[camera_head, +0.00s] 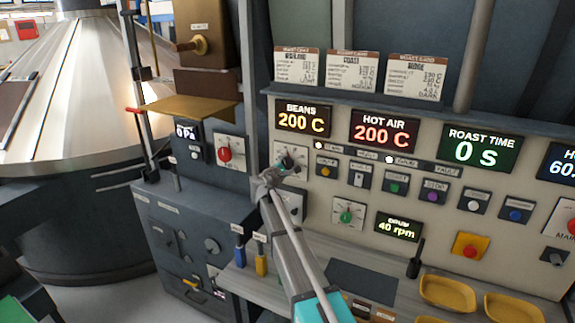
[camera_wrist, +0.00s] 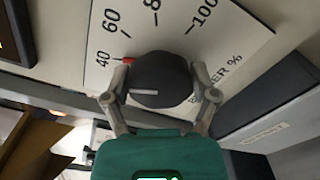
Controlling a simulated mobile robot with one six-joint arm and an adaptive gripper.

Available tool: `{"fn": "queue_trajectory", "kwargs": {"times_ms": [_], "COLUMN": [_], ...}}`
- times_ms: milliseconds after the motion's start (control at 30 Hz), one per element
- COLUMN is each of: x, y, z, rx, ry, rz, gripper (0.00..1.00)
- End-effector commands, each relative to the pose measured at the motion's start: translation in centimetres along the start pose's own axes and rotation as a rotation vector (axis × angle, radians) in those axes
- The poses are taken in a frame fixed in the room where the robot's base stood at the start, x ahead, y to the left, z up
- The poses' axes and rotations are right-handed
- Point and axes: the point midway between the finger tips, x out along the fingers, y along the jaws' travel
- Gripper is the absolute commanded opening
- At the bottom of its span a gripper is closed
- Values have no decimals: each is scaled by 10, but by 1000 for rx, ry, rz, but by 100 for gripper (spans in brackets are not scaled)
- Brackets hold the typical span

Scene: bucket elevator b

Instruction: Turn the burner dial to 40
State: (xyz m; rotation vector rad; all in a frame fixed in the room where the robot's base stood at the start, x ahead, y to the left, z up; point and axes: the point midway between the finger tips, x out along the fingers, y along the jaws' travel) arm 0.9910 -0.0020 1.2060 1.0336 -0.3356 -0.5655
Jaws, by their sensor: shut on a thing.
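The burner dial is a round black knob (camera_wrist: 162,72) on a white scale plate (camera_wrist: 222,38) marked 40, 60, 80, 100 and BURNER %. A red mark shows at the knob's edge, close to the 40. A pale line on the knob's face points left in the wrist view. My gripper (camera_wrist: 160,80) is shut on the knob, with one finger on each side. In the head view, my gripper (camera_head: 268,180) reaches the panel from below and partly covers the dial plate (camera_head: 289,155). The low end of the scale is hidden.
A red-knobbed dial (camera_head: 224,154) is to the left, and a green-knobbed dial (camera_head: 347,214) is to the lower right. Displays (camera_head: 302,118) sit above. Yellow trays (camera_head: 447,292) and a black handle (camera_head: 416,259) stand on the ledge at right.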

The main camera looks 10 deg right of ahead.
Motion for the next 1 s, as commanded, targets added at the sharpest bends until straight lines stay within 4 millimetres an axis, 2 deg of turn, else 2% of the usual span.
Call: {"fn": "queue_trajectory", "kwargs": {"times_ms": [467,500,600,633,1000], "x": [1,1,1,1,0], "y": [1,1,1,0,0], "z": [-1,-1,-1,-1,0], "rx": [-24,-24,-24,-24,-23], "ry": [2,1,1,1,0], "rz": [1,1,1,1,0], "gripper": [28,77,96,100,100]}}
